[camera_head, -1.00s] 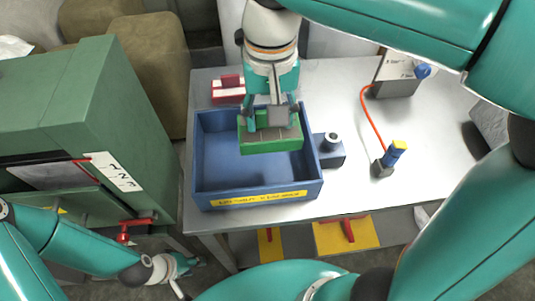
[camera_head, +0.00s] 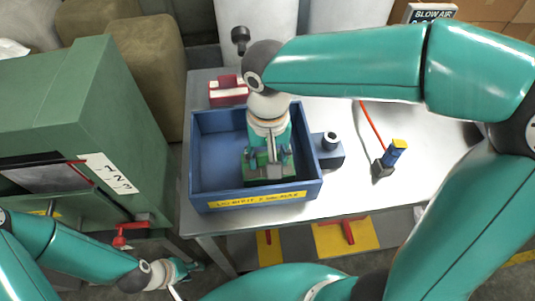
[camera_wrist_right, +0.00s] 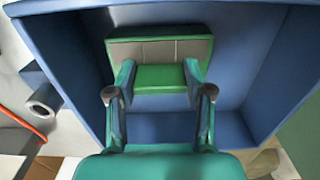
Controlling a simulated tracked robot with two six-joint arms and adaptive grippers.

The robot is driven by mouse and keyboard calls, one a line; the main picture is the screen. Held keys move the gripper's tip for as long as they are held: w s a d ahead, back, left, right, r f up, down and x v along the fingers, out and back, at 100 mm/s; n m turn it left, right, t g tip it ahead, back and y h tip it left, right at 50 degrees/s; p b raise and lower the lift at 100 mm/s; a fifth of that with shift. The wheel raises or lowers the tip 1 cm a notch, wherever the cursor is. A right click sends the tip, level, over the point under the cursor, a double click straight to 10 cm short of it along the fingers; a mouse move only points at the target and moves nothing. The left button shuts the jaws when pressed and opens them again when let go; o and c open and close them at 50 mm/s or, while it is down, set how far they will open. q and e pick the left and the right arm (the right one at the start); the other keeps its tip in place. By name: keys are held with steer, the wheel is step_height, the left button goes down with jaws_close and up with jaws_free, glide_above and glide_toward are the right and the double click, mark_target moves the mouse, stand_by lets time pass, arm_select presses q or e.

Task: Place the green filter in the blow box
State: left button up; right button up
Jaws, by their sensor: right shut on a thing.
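The blue blow box (camera_head: 217,155) stands on the metal table with a yellow label on its front wall. The green filter (camera_head: 259,181) is inside the box's walls, near the front and right of centre. Whether it touches the floor I cannot tell. My right gripper (camera_head: 268,157) reaches down into the box and is shut on the filter. In the right wrist view the green filter (camera_wrist_right: 160,76) sits between the fingers of my right gripper (camera_wrist_right: 160,92), with blue walls around it. My left gripper (camera_head: 187,268) is low at the left, below the table's front edge; its jaws are too small to judge.
A green cabinet (camera_head: 110,120) with a red valve handle (camera_head: 130,232) stands left of the table.

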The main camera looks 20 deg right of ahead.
steer(key=shift+f, duration=0.1)
steer(key=o, duration=1.2)
step_height(320, 180, up, 11)
steer(key=shift+r+p, duration=0.1)
steer(key=shift+p, duration=0.45)
steer(key=shift+r, duration=0.55)
